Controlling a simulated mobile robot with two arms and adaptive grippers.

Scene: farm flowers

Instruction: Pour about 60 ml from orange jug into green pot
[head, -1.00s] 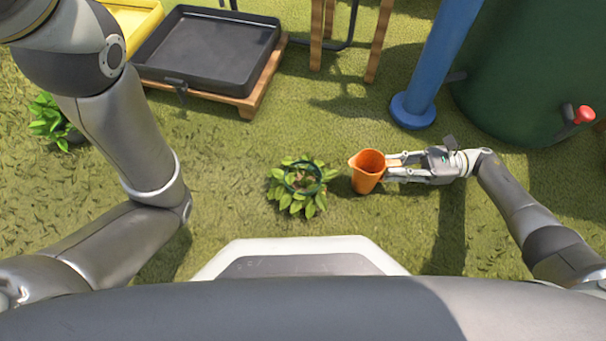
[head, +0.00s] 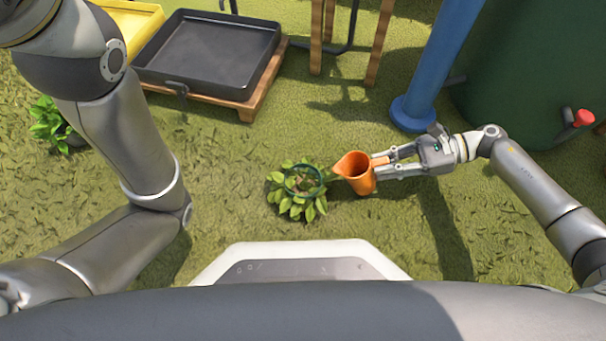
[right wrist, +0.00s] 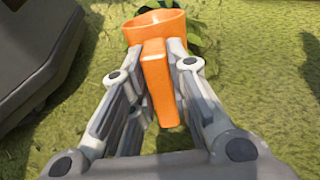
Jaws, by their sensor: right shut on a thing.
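The orange jug (head: 357,174) is in my right gripper (head: 385,168), which is shut on its handle and holds it just right of the green pot. In the right wrist view the jug (right wrist: 155,28) shows beyond the two fingers (right wrist: 157,75), with the handle between them. The jug looks slightly tilted, its spout pointing left toward the pot. The green pot (head: 304,193) shows mostly as a round rim with leaves of a plant around it. Its sides are hidden by leaves. I cannot see any liquid. My left arm is at the left, but its gripper is out of view.
A black tray (head: 157,71) on a wooden pallet (head: 266,92) is at the back left, beside a yellow container (head: 130,25). A blue post (head: 433,70) and a dark green tank (head: 530,75) with a red-handled tap (head: 584,118) stand at the back right. Grass between is clear.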

